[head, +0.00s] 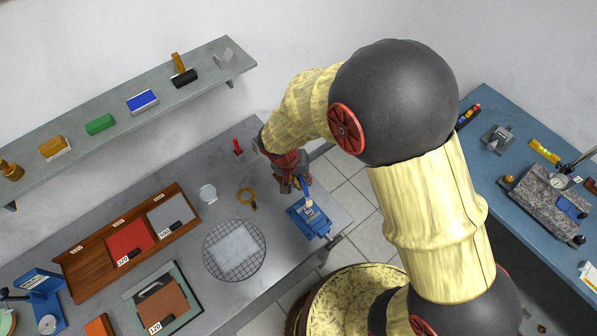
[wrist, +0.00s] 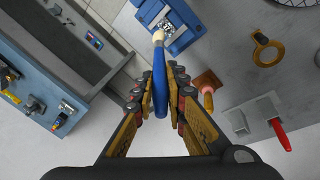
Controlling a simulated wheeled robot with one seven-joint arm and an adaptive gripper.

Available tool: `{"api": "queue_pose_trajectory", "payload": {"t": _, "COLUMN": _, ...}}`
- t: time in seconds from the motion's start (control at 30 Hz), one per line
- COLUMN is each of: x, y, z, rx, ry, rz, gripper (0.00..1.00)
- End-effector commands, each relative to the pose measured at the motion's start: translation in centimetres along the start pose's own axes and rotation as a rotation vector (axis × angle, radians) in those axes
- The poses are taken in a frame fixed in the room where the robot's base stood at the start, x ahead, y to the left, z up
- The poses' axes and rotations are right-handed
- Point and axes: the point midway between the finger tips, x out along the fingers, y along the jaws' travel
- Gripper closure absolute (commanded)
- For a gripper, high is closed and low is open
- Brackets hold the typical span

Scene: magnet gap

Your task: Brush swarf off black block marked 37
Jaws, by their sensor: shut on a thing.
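My gripper (wrist: 160,90) is shut on the blue handle of a brush (wrist: 159,68). The brush's pale bristle end points at a blue vise (wrist: 187,39). A small block (wrist: 172,20) speckled with bright swarf sits in the vise. The bristles are at the block's near edge; I cannot tell whether they touch. In the head view, my gripper (head: 291,175) is above the bench's right end, with the brush (head: 306,190) reaching down to the vise (head: 323,227). The block is small there, and its marking is not readable in either view.
A magnifier-like yellow ring (head: 246,196), a round wire mesh (head: 212,258) and a red-handled tool (head: 238,147) lie on the grey bench. A wooden tray (head: 85,270) is farther left. A shelf (head: 205,75) runs behind. A blue bench (head: 490,120) stands right, across a floor gap.

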Motion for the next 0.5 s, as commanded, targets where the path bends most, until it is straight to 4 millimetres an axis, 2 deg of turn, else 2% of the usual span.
{"api": "queue_pose_trajectory", "payload": {"t": 0.27, "x": 1.0, "y": -0.2, "z": 0.2, "rx": -0.003, "ry": -0.006, "rz": 0.005, "gripper": 1.0}}
{"api": "queue_pose_trajectory", "payload": {"t": 0.5, "x": 2.9, "y": -0.7, "z": 0.5, "rx": -0.004, "ry": -0.006, "rz": 0.006, "gripper": 1.0}}
